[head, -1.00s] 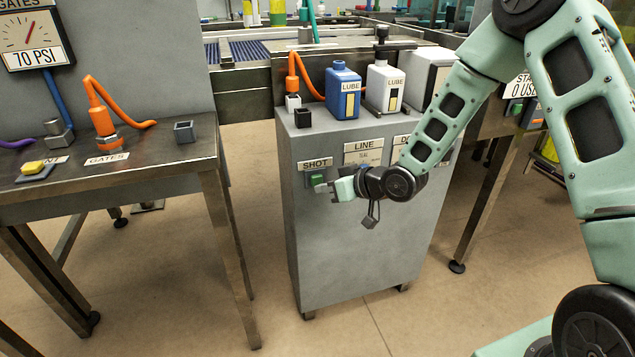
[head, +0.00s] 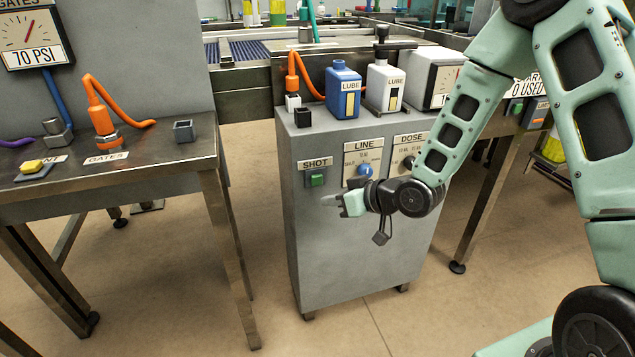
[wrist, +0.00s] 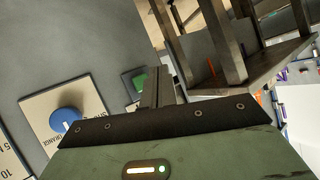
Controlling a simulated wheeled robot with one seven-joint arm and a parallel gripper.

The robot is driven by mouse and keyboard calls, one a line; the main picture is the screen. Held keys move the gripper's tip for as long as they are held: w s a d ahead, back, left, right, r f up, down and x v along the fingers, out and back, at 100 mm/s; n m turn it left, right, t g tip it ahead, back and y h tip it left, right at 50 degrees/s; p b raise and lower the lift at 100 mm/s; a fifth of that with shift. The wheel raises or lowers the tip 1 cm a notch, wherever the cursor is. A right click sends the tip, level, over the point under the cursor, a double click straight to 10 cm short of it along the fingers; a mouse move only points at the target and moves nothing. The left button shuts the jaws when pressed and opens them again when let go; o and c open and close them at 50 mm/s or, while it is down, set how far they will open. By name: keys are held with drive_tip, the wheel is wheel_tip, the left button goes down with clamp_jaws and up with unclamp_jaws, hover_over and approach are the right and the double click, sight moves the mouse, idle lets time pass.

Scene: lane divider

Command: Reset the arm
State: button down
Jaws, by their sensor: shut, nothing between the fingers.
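My gripper (head: 334,201) is shut and empty in the head view, in front of the grey cabinet (head: 345,265). It points left, below the green SHOT button (head: 317,180), and appears apart from it. In the wrist view the closed fingers (wrist: 158,92) show at the centre, with the green button (wrist: 139,82) just left of them. The blue LINE knob (head: 365,170) is above my wrist, and it also shows in the wrist view (wrist: 65,120). My arm reaches in from the right, bent downward.
Blue (head: 343,90) and white (head: 384,85) LUBE bottles stand on the cabinet top. A metal table (head: 150,165) at left carries an orange connector (head: 102,122) and a yellow button (head: 33,167). Open floor lies between table and cabinet.

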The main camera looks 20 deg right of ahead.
idle(0.7)
drive_tip(key=s+a+r+n+g+h, duration=0.1)
drive_tip(key=s+a+r+g+h, duration=0.2)
drive_tip(key=s, duration=0.7)
drive_tip(key=s+a+r+n+g+h, duration=0.1)
drive_tip(key=s+a+r+g+h, duration=0.3)
drive_tip(key=s, duration=0.7)
drive_tip(key=s+r+n+g, duration=0.1)
drive_tip(key=s+r+g, duration=0.25)
drive_tip(key=s, duration=0.65)
wheel_tip(320, 180, up, 18)
drive_tip(key=p, duration=1.7)
drive_tip(key=shift+s+r+t, duration=0.15)
drive_tip(key=shift+s+t, duration=0.05)
drive_tip(key=shift+t, duration=0.15)
